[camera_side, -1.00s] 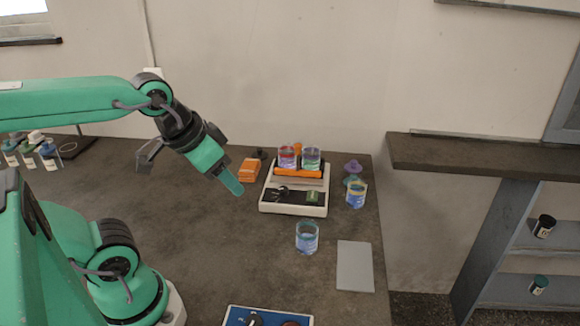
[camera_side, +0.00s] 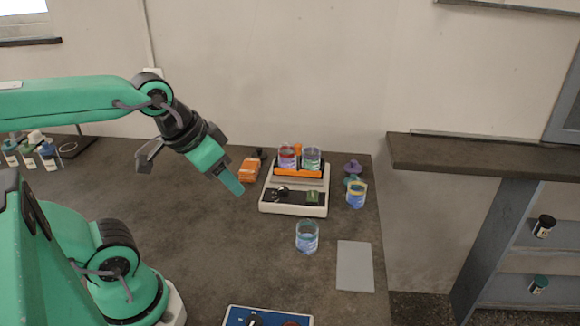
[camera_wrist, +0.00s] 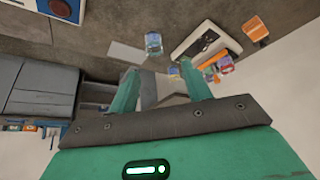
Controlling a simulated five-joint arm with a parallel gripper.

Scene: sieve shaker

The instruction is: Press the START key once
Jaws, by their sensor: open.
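The sieve shaker (camera_side: 292,211) is a cream box with an orange platform on the bench, right of my gripper in the side view. Its front panel has a black knob (camera_side: 282,191) and a small green key (camera_side: 313,197); the lettering is too small to read. The shaker also shows at the upper right in the wrist view (camera_wrist: 188,46), seen at an angle. My gripper (camera_side: 238,188) is open and empty, hanging tilted downward left of the shaker and apart from it. Its two green fingers also show in the wrist view (camera_wrist: 160,82).
Two beakers stand on the shaker's platform. A beaker of blue liquid (camera_side: 307,238) stands in front of it, and another (camera_side: 356,195) at its right. An orange box (camera_side: 250,170) lies behind left. A grey plate (camera_side: 354,266) and a blue control box (camera_side: 262,317) are nearer.

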